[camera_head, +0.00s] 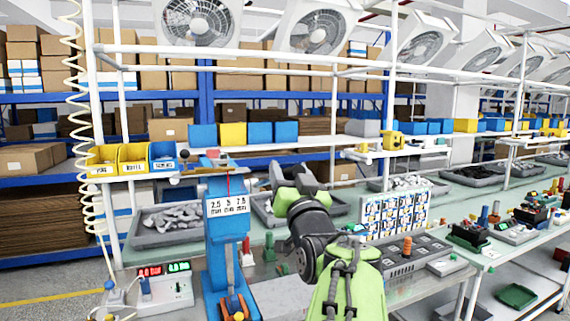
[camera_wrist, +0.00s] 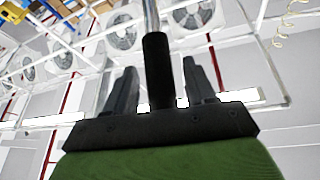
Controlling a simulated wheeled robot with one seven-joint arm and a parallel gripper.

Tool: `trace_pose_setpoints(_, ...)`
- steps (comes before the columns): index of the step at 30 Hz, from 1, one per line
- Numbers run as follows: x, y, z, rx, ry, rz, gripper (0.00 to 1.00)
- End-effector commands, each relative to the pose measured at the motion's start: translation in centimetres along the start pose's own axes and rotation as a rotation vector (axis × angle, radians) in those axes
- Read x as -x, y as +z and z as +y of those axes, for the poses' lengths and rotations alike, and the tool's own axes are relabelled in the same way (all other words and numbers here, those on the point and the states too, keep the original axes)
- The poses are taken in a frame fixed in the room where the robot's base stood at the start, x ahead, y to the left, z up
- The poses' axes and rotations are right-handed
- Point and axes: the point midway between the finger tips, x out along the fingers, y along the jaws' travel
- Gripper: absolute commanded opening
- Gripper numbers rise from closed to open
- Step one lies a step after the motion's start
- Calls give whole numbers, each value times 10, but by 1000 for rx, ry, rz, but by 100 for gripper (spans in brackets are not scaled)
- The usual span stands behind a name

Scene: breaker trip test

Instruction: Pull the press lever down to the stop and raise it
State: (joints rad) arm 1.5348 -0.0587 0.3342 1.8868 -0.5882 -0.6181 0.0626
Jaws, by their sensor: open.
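The blue press (camera_head: 228,250) stands upright on the bench left of centre in the head view, with a white number label on its front. In the wrist view, a black lever grip (camera_wrist: 157,75) on a metal rod (camera_wrist: 149,15) stands between the two fingers of my gripper (camera_wrist: 158,63). The fingers are apart, with a visible gap on each side of the grip. In the head view my gripper is right of the press head, at the end of my green arm; its fingertips and the lever's grip are hard to make out there.
A box with red and green digital displays (camera_head: 164,284) sits left of the press. Yellow and blue bins (camera_head: 133,158) are on a rail behind. A grey tray of parts (camera_head: 168,224) lies behind left, and a panel of small breakers (camera_head: 395,214) stands right of my arm.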

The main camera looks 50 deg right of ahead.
Motion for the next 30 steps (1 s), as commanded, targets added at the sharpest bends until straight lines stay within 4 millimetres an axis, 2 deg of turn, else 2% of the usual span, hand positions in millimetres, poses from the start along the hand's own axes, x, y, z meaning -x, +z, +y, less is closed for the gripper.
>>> trace_pose_setpoints(5,0,1,0,0,0,0,55)
trace_pose_setpoints(6,0,1,0,0,0,0,52)
trace_pose_setpoints(16,0,1,0,0,0,0,1)
trace_pose_setpoints(25,-1,-1,0,1,1,-5,0)
trace_pose_setpoints(30,-9,-11,-3,4,4,-37,0)
